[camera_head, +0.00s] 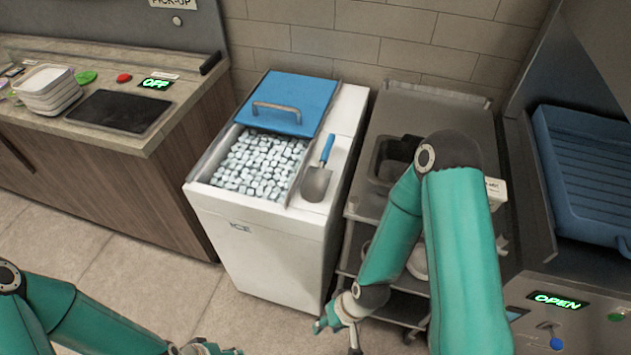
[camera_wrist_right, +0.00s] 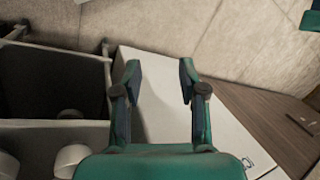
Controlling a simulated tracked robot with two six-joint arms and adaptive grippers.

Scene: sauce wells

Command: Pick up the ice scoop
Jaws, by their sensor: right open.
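The ice scoop (camera_head: 316,184) has a blue handle and a grey metal bowl. It lies on the white top of the ice bin (camera_head: 265,260), right of the ice, with its handle pointing to the back. My right gripper (camera_head: 336,335) is low in front of the bin's right side, well below and apart from the scoop. In the right wrist view my right gripper (camera_wrist_right: 160,78) is open and empty, with the bin's white side beyond it; the scoop is not seen there. My left gripper (camera_head: 205,347) is at the bottom edge, partly cut off, its jaws unclear.
The bin's blue lid (camera_head: 285,92) is slid back, showing ice cubes (camera_head: 258,164). A grey cart (camera_head: 440,105) with a dark pan (camera_head: 390,160) stands right of the bin. A counter (camera_head: 130,145) with stacked containers (camera_head: 47,90) is at left. The floor before the bin is clear.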

